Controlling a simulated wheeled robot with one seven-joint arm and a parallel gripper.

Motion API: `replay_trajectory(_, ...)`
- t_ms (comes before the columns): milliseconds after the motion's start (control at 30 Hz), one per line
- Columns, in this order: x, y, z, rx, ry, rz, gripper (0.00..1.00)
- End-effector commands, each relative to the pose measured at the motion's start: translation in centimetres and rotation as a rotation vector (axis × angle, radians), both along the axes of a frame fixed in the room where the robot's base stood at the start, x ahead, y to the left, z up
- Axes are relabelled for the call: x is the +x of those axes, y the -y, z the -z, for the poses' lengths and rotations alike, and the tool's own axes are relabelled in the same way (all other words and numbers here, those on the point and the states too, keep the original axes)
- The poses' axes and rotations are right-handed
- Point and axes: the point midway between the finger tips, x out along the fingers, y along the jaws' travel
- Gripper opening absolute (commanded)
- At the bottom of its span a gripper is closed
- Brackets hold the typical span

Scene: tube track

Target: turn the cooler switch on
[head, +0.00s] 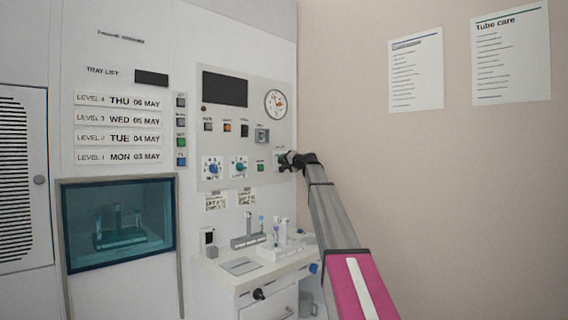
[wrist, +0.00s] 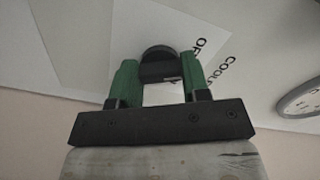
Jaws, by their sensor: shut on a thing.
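The cooler switch is a round black knob (wrist: 157,54) on the light panel, seen between my fingers in the wrist view. Printed letters beside it read "COOL" and "OF", partly cut off or covered. My gripper (wrist: 160,78) has green fingers, one on each side of the knob, and is shut on it. In the head view my gripper (head: 284,160) is at the lower right of the control panel (head: 244,92) and hides most of the switch. Which setting the knob points to cannot be told.
A gauge (head: 275,104) is above the switch, and a blue knob (head: 212,168) and a teal knob (head: 239,167) are to its left. Below is a counter (head: 222,273) with tube racks.

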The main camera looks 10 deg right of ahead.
Motion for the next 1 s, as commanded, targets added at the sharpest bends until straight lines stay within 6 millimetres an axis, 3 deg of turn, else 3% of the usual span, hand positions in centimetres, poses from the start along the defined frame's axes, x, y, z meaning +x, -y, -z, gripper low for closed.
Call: replay_trajectory(1000,-0.01,0.03,-0.02,0.761,-0.554,0.000,0.19)
